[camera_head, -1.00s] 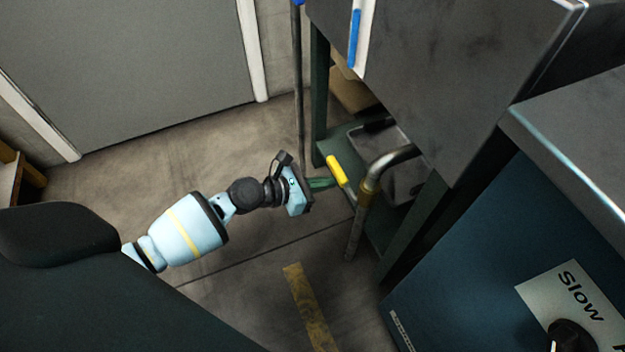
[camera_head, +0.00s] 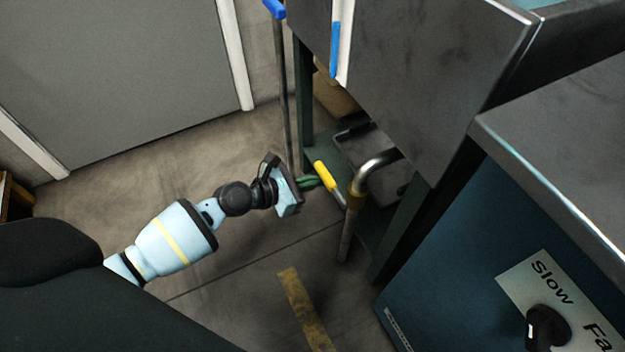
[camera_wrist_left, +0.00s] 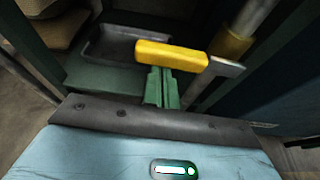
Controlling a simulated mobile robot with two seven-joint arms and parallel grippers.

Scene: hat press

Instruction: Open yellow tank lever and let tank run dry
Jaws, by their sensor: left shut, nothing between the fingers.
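The yellow lever (camera_head: 325,176) sits on the valve of a bent metal drain pipe (camera_head: 372,172) below the grey metal tank (camera_head: 420,80). My left gripper (camera_head: 316,181) has its green fingers shut and empty, right beside the lever's left side. In the left wrist view, the yellow lever (camera_wrist_left: 172,55) lies across just beyond the tips of the shut green fingers (camera_wrist_left: 160,75). I cannot tell whether they touch it. The lever's metal arm runs right toward the pipe's brass-coloured fitting (camera_wrist_left: 230,44). No water shows at the pipe. My right gripper is not in view.
A dark tray (camera_head: 362,148) rests on the green frame under the tank. A blue cabinet (camera_head: 450,250) with a Slow/Fast knob (camera_head: 546,328) stands at right. A blue-topped pole (camera_head: 281,80) stands behind my gripper. The floor at left is open.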

